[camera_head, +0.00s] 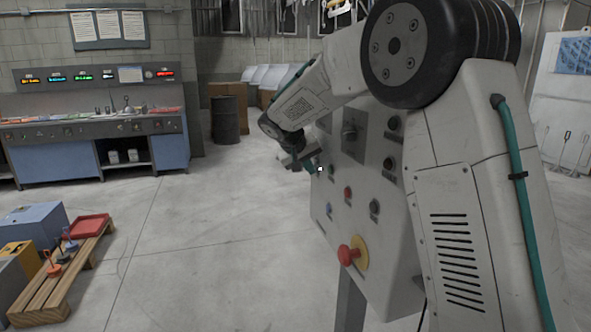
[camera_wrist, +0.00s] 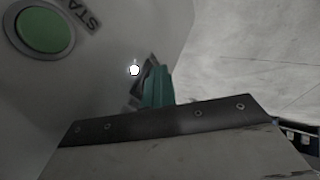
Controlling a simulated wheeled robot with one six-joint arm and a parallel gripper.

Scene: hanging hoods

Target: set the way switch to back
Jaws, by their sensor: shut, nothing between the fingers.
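The control box (camera_head: 385,228) stands upright on a post. At its left edge in the head view is a small white-tipped switch (camera_head: 320,169); I cannot read a label that names it as the way switch. In the wrist view the bright tip (camera_wrist: 134,70) shows in front of a dark plate on the pale panel. My gripper (camera_head: 311,166) is close beside it, at the panel's left edge. Its teal fingers (camera_wrist: 158,86) are shut and empty, just right of the tip. I cannot tell if they touch it. My fingers partly hide the dark plate.
A green button (camera_wrist: 43,30) with a partly cut label is at the wrist view's left. A red emergency knob (camera_head: 348,255), a rotary switch (camera_head: 349,132) and several buttons are on the panel. A pallet (camera_head: 62,275) lies left; the floor between is clear.

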